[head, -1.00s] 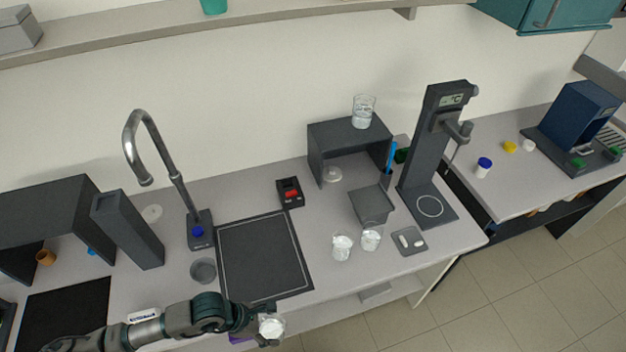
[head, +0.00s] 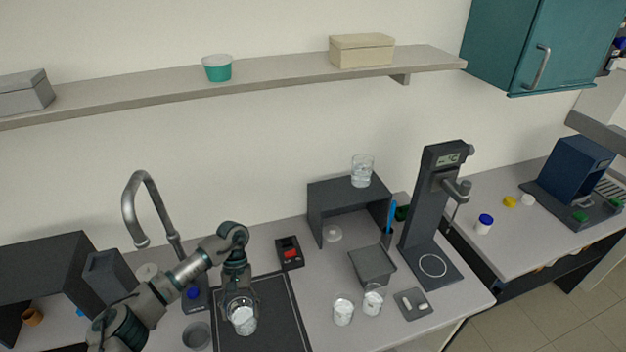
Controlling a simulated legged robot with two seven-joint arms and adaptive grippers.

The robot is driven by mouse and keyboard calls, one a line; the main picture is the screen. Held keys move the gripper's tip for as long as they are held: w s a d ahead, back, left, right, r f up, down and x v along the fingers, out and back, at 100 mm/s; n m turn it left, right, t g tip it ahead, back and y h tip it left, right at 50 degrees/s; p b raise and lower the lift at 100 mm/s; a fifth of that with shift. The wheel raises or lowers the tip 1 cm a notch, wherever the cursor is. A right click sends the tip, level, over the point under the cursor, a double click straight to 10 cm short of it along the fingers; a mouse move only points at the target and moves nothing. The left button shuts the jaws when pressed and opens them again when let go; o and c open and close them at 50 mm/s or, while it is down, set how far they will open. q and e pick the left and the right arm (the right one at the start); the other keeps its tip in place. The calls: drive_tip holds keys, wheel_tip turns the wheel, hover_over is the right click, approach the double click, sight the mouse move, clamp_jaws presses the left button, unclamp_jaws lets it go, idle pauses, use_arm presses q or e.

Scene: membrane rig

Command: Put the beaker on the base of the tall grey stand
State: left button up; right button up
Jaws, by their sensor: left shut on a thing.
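My left gripper (head: 238,298) is shut on a clear beaker (head: 243,320) with white contents and holds it over the dark mat (head: 282,318). The gripper points down, and its fingertips partly hide the beaker's rim. The tall grey stand (head: 430,195) is to the right on the counter, with a small display at its top and an arm reaching out to the right. Its dark base (head: 440,278) has a pale ring on it and is bare. My right gripper is not in view.
Two similar beakers, one (head: 343,310) left of the other (head: 373,300), stand between the mat and the stand.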

sight(243, 320)
use_arm(q)
drive_tip(key=shift+w+a+r+m+y, duration=0.3)
drive_tip(key=shift+w+r+m, duration=0.15)
drive_tip(key=shift+w, duration=0.2)
drive_tip(key=shift+d+m, duration=0.2)
drive_tip(key=shift+m, duration=0.05)
drive_tip(key=shift+a+f, duration=0.1)
drive_tip(key=shift+a, duration=0.15)
wheel_tip(243, 320, down, 9)
drive_tip(key=b, duration=0.8)
drive_tip(key=shift+a, duration=0.1)
drive_tip(key=shift+s+f+b, duration=0.1)
drive_tip(key=shift+f+b, duration=0.15)
drive_tip(key=shift+b, duration=0.2)
drive_tip(key=shift+r, duration=0.15)
